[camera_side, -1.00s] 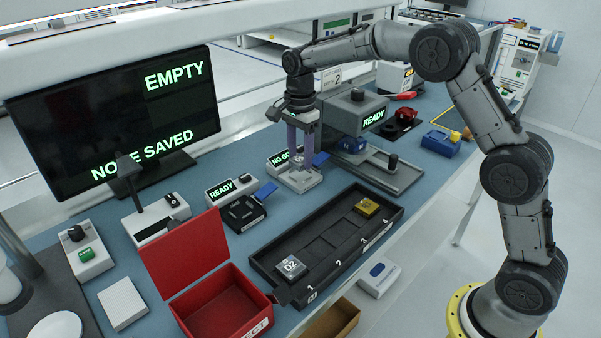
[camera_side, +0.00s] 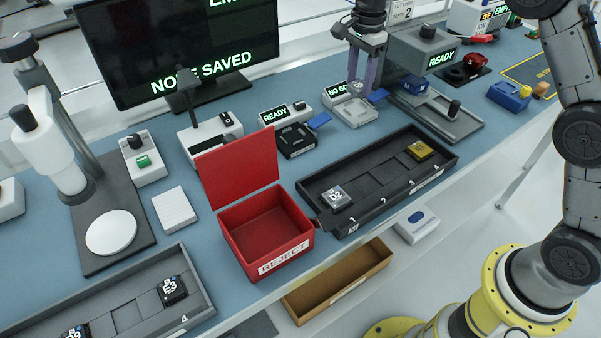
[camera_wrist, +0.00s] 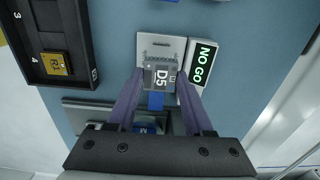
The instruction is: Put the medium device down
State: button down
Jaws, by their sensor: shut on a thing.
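My gripper (camera_side: 363,92) points down over the pale grey fixture (camera_side: 356,113) beside the NO GO display (camera_side: 337,90). In the wrist view its two purple fingers are closed on a grey device marked D5 (camera_wrist: 161,77). The device lies over the pale fixture plate (camera_wrist: 162,46), with a blue tab (camera_wrist: 155,101) just below it in that picture. I cannot tell if the device touches the fixture. In the side view the device is too small to make out between the fingers.
A black slotted tray (camera_side: 380,178) holds device D2 (camera_side: 337,197) and a gold device (camera_side: 420,150). An open red REJECT bin (camera_side: 312,238) stands beside it. A dark fixture (camera_side: 297,140) has a READY display. A grey tray (camera_side: 200,290) holds E3 (camera_side: 172,290).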

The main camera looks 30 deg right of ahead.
jog(key=shift+s+f+n, duration=0.2)
jog(key=shift+n, duration=0.3)
jog(key=shift+s+a+f+n, duration=0.1)
jog(key=shift+s+a+n, duration=0.3)
jog(key=shift+s+n, duration=0.2)
jog(key=shift+s+a+n, duration=0.35)
jog(key=shift+s+n, duration=0.15)
jog(key=shift+s, duration=0.05)
jog(key=s+a+r+n, duration=0.4)
jog(key=s+a+n, duration=0.3)
jog(key=s+a, duration=0.55)
jog(key=s+a+r+n, duration=0.4)
jog(key=s+a+n, duration=0.4)
jog(key=s+a, duration=0.4)
send_over(268, 240)
jog(key=s+d, duration=0.1)
notch_tip(268, 240, down, 8)
jog(key=shift+f, duration=0.25)
jog(key=shift+w+a+f, duration=0.35)
jog(key=shift+a+f, duration=0.05)
jog(key=shift+f, duration=0.2)
jog(key=shift+w+a+f, duration=0.15)
jog(key=shift+f, duration=1.65)
